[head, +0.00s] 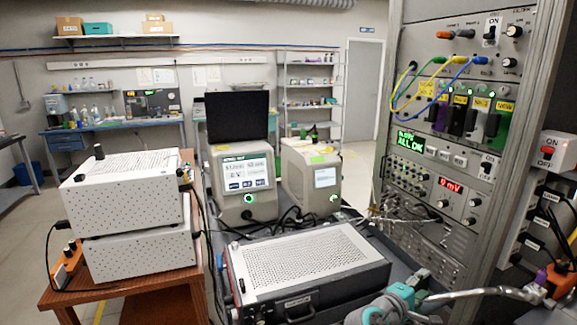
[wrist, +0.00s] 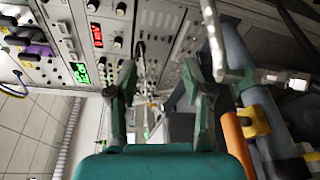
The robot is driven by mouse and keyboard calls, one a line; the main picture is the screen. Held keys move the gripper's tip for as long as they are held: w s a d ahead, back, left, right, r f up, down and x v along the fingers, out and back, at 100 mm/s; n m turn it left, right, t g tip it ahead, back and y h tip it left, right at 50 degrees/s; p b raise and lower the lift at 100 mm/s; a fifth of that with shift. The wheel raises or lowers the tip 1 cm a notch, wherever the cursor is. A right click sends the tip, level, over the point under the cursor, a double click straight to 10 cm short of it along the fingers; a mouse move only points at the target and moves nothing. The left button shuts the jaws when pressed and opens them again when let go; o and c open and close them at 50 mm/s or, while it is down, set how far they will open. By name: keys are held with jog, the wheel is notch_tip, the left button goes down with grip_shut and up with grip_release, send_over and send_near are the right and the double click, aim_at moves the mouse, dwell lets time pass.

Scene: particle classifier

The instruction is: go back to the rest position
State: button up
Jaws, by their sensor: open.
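My gripper (wrist: 157,75) shows in the wrist view with its two fingers apart and nothing between them. It faces the instrument rack, whose panel appears tilted in that view. I cannot make out the fingertips clearly in the head view. The rack (head: 440,158) stands at the right of the head view. Its green display (head: 411,141) reads ALL OK, and a red display (head: 449,185) below reads 0 mV. Both the red display (wrist: 97,35) and the green display (wrist: 80,73) also show in the wrist view.
A perforated metal box (head: 305,260) lies in front of the rack. Two screen instruments (head: 243,185) (head: 312,178) stand behind it. White boxes (head: 130,180) sit on a wooden table at left. Yellow, green and blue cables (head: 432,85) loop from the rack. Open floor lies at far left.

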jog(key=s+a+f+t+y, duration=0.2)
jog(key=s+a+f+y, duration=0.2)
jog(key=s+f, duration=0.6)
jog(key=s+a+f+t+y, duration=0.1)
jog(key=s+a+f+y, duration=0.25)
jog(key=s+f, duration=0.6)
jog(key=s+a+f+m+y, duration=0.1)
jog(key=s+a+f+y, duration=0.15)
jog(key=s, duration=0.55)
jog(key=s+a+f+m+y, duration=0.1)
jog(key=s+a+f+y, duration=0.15)
jog(key=s, duration=0.55)
jog(key=s+a+r+m+t, duration=0.1)
jog(key=s+r+m, duration=0.3)
jog(key=s+r, duration=0.3)
jog(key=s+a+r+m+t+y, duration=0.1)
jog(key=s+a+r+m, duration=0.1)
jog(key=s+r, duration=0.6)
jog(key=s+m, duration=0.1)
jog(key=s, duration=0.4)
jog(key=shift+s+a+m, duration=0.2)
jog(key=shift+s+m, duration=0.1)
jog(key=shift+m, duration=0.1)
jog(key=shift+o, duration=0.3)
jog(key=shift+y, duration=0.25)
